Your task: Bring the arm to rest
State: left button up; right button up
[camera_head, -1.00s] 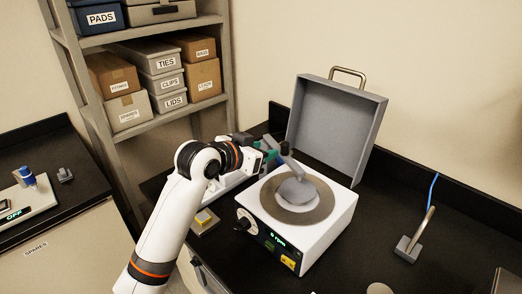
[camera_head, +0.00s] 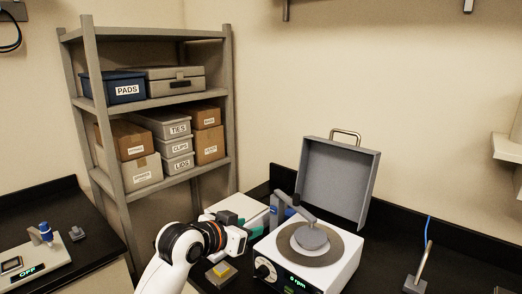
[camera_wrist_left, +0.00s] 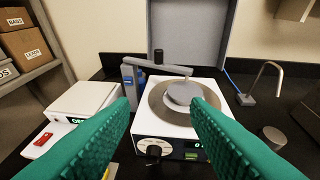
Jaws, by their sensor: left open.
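The white polisher (camera_head: 345,262) reads 0 rpm in the head view. Its grey swing arm (camera_head: 300,213) runs from a post at the back left, and a grey disc head (camera_head: 311,238) sits over the round platter (camera_head: 327,254). In the left wrist view the swing arm (camera_wrist_left: 162,66) reaches right to the disc head (camera_wrist_left: 185,93) over the platter. My left gripper (camera_head: 259,224) is left of the platter. Its teal fingers (camera_wrist_left: 160,108) are spread with nothing between them, the machine beyond. My right gripper is not in view.
The polisher's grey lid (camera_head: 340,182) stands open behind it. A white device (camera_wrist_left: 84,101) with a red switch stands to the left. A yellow-topped block (camera_head: 221,270) lies by my left arm. A grey stand with a rod (camera_head: 420,270) is at right, with clear black bench between.

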pick_arm(q)
jog(key=s+a+f+n+g+y, duration=0.15)
jog(key=s+a+f, duration=0.25)
jog(key=s+f, duration=0.4)
jog(key=s+a+f+n+g+y, duration=0.15)
jog(key=s+a+f, duration=0.25)
jog(key=s+f, duration=0.45)
jog(key=s+a+f+n+g+y, duration=0.1)
jog(key=s+a+f+y, duration=0.15)
jog(key=s, duration=0.45)
jog(key=s+a+f+g+y, duration=0.1)
jog(key=s+a+f+g, duration=0.1)
jog(key=s+a+f, duration=0.35)
jog(key=s+a+f+n+g+y, duration=0.1)
jog(key=s+f, duration=0.1)
jog(key=s, duration=0.6)
notch_tip(320, 180, down, 28)
jog(key=s+f+g, duration=0.1)
jog(key=s+g, duration=0.1)
jog(key=s+a+f+b, duration=0.1)
jog(key=s+a+f, duration=0.2)
jog(key=s+f, duration=1.1)
jog(key=shift+s+f+g, duration=0.35)
jog(key=shift+s+g, duration=0.05)
jog(key=shift+s, duration=0.6)
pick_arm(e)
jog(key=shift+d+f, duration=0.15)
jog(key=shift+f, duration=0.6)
pick_arm(q)
jog(key=shift+a, duration=0.1)
